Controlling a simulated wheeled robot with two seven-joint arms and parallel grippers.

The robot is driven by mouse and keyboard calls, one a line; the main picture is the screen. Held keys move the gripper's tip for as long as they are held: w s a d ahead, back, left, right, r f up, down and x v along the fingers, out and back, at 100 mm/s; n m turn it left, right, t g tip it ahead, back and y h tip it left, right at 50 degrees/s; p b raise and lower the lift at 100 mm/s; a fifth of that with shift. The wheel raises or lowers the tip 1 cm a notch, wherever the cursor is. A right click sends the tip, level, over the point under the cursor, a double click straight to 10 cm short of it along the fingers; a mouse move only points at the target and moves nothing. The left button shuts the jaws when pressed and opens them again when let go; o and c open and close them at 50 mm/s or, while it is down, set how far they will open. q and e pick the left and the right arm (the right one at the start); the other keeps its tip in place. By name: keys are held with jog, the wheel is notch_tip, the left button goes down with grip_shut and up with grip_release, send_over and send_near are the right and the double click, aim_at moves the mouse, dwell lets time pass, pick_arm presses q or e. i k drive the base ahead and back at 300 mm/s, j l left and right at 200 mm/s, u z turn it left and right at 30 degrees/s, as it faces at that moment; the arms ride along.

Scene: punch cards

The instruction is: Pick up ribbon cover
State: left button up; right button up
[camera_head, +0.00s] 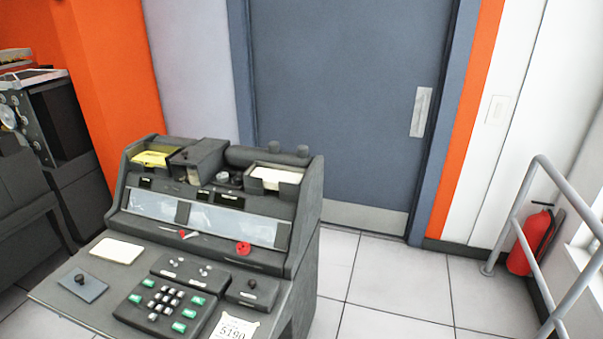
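A dark grey card punch machine (306,235) stands in the lower left of the head view. On its top, between two card trays, is a raised dark block (205,155) with its side facing me. To the right of it lies a dark cylinder-like bar (255,157) with knobs near its right end. I cannot tell for certain which of these parts is the ribbon cover. Neither of my grippers is in view.
Yellow cards (152,158) and white cards (277,176) sit in the top trays. A keypad (165,307) is on the desk. A blue-grey door (345,100) is behind. A railing (518,215) and a fire extinguisher (530,240) stand right. The tiled floor between is clear.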

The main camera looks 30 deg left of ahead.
aim_at(251, 291)
jog(key=u, duration=1.4)
